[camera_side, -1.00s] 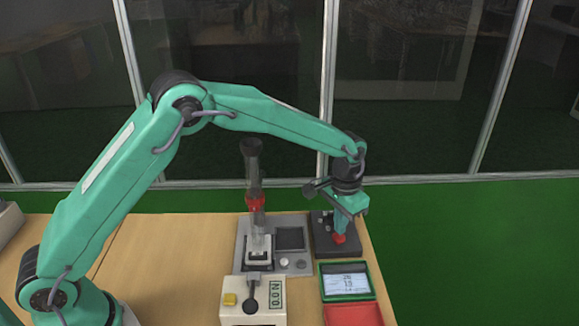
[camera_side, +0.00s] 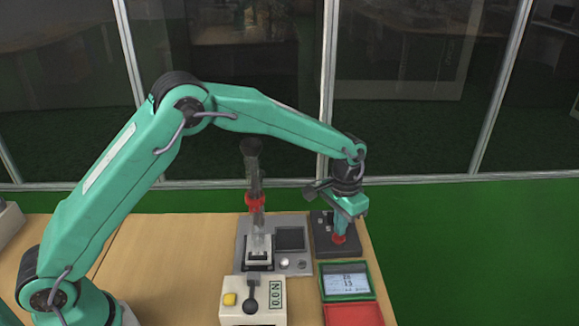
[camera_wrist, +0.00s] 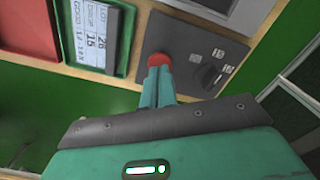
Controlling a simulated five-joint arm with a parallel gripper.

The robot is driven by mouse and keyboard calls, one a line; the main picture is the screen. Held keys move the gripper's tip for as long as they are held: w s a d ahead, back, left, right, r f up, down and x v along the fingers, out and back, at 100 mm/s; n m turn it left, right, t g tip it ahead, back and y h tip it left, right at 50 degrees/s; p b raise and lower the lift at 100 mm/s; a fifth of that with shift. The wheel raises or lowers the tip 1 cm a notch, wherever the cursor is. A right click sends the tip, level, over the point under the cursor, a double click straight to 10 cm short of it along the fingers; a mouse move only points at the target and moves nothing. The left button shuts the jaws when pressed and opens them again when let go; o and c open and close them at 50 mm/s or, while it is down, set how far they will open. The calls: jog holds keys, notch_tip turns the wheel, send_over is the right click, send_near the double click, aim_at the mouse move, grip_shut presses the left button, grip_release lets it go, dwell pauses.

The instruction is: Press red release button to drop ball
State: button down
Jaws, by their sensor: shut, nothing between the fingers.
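A red button (camera_side: 340,239) sits on a dark control box (camera_side: 322,232) at the table's right. My gripper (camera_side: 340,233) is shut and empty, pointing down over the button, with its fingertips at the button's top. In the wrist view, the closed fingertips (camera_wrist: 159,72) cover part of the red button (camera_wrist: 159,59); I cannot tell whether it is pressed down. A clear vertical tube (camera_side: 255,180) with a red collar (camera_side: 255,203) stands on a grey tester (camera_side: 291,263) left of the box. No ball can be made out.
A cream unit (camera_side: 237,315) with a yellow button, black knob and 0.0 N display stands in front of the tester. A green-framed display board (camera_side: 345,283) and a red tray (camera_side: 353,315) lie in front of the control box.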

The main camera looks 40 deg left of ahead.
jog(key=shift+f, duration=0.95)
dwell(1.6)
jog(key=shift+r, duration=3.55)
